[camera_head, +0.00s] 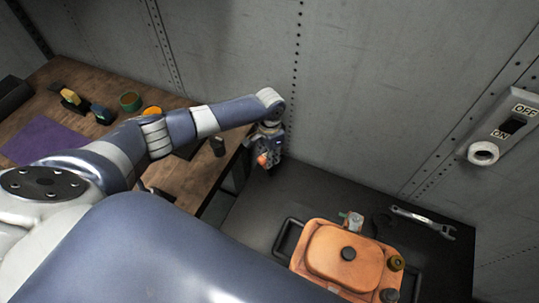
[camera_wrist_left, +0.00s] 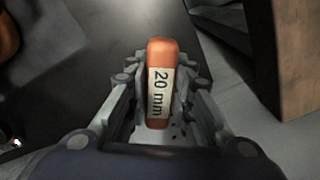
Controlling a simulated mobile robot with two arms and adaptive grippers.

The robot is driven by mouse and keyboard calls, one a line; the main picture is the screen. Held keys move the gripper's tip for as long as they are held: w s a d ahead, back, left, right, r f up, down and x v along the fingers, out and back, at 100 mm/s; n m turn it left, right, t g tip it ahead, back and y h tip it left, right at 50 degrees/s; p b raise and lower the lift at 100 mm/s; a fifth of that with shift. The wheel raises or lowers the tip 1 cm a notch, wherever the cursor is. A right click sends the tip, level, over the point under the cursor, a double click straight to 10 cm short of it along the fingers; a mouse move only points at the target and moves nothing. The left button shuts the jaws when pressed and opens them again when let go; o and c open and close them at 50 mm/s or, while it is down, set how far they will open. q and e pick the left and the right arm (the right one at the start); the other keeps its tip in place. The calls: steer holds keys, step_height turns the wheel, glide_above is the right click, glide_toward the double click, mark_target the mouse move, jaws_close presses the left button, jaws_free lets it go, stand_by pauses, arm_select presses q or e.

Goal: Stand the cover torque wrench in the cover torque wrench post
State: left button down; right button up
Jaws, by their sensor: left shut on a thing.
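My left gripper (camera_head: 268,148) is over the black table's far left corner, near the wall. It is shut on an orange piece labelled "20 mm" (camera_wrist_left: 160,85), which also shows small in the head view (camera_head: 263,160). Only this orange, rounded end shows between the fingers; I cannot tell for certain that it is the cover torque wrench. A silver wrench (camera_head: 422,222) lies on the black table at the right. I cannot make out which thing is the cover torque wrench post. My right gripper is not in view.
A riveted wall closes the back.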

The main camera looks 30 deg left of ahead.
arm_select(q)
steer(key=shift+f, duration=0.25)
steer(key=shift+f+b, duration=0.7)
steer(key=shift+f, duration=0.15)
steer(key=c, duration=1.3)
jaws_free()
step_height(320, 180, up, 12)
steer(key=shift+f, duration=0.1)
